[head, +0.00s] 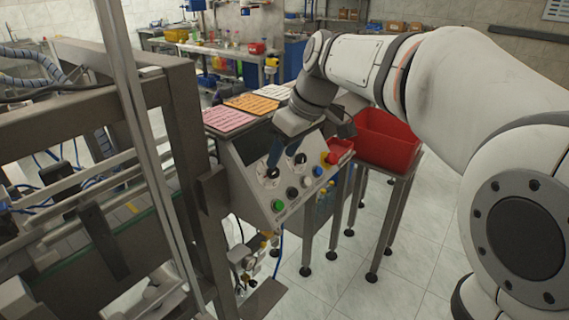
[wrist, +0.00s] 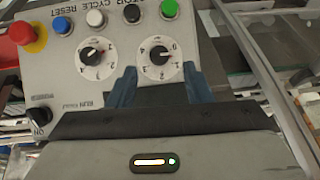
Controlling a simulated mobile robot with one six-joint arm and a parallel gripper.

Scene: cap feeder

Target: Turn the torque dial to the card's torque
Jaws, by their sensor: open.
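The sloped control panel (head: 250,172) has two white dials with black knobs. In the wrist view, one dial (wrist: 158,59) lies between and just beyond my open gripper's blue fingertips (wrist: 160,88); the other dial (wrist: 95,58) is to its left. In the head view my gripper (head: 274,155) is over the left dial (head: 271,173), and the second dial (head: 300,159) is clear. I cannot tell which is the torque dial, nor whether a finger touches the knob. Pink (head: 228,119), orange (head: 251,104) and white (head: 274,92) cards lie above the panel; their print is too small to read.
A row of buttons runs along the panel, including a green button (wrist: 169,9) and a red emergency stop (wrist: 22,33). A black selector switch (wrist: 39,117) is near the lower left. A red bin (head: 385,138) stands right of the panel; a metal frame (head: 185,130) stands left.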

